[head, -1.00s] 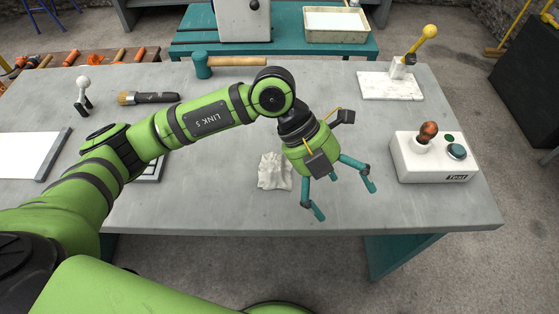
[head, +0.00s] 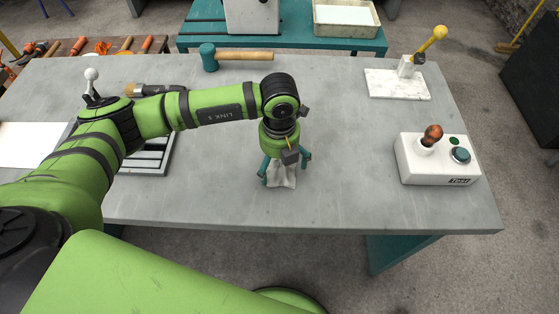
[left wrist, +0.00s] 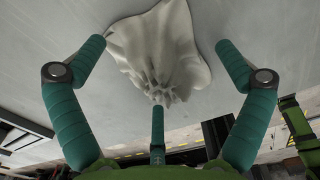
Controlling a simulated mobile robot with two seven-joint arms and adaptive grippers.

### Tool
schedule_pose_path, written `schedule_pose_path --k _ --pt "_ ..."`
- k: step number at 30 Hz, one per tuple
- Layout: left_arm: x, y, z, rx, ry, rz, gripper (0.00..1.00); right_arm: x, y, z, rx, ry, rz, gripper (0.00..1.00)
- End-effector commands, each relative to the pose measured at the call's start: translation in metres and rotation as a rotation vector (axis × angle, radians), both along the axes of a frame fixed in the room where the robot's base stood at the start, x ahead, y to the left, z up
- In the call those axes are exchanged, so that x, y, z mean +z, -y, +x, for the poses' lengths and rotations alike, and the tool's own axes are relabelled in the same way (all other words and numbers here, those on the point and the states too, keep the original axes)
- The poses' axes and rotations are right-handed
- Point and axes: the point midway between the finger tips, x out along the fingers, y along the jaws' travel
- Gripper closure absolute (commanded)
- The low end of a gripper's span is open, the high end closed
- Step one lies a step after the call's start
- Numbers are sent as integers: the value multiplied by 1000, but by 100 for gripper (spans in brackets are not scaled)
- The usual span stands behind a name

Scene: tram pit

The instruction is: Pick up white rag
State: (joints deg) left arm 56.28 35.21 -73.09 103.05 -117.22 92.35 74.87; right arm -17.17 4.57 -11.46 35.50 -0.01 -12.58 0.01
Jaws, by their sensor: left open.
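The white rag (head: 283,177) is a crumpled cloth on the grey workbench (head: 340,200). It also shows in the left wrist view (left wrist: 160,45), bunched up in folds. My left gripper (head: 284,175) is open and points down right over the rag, with its teal fingers around it. In the left wrist view two fingers stand on either side of the rag and a third is at its near edge. Part of the rag is hidden behind the gripper in the head view. My right gripper is not in view.
A white box with a brown knob and buttons (head: 438,160) stands at the right. A yellow-knobbed lever on a marble base (head: 398,84) is behind it. A mallet (head: 240,57) lies at the back, a brush (head: 150,90) at the left. The bench's front right is clear.

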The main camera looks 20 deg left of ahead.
Motion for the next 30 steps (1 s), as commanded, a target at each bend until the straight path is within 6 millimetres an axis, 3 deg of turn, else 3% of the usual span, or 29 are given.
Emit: schedule_pose_path --k 5,9,12,25,30 --pt "-1 1 0 -1 0 -1 0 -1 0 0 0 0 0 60" --pt "0 1 0 -1 0 -1 56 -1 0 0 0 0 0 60" --pt "-1 0 0 -1 -1 -1 87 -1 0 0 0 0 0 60" --pt "-3 0 -3 -1 -8 1 88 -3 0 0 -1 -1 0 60" --pt "10 0 -2 -1 -5 0 89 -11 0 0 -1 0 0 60"
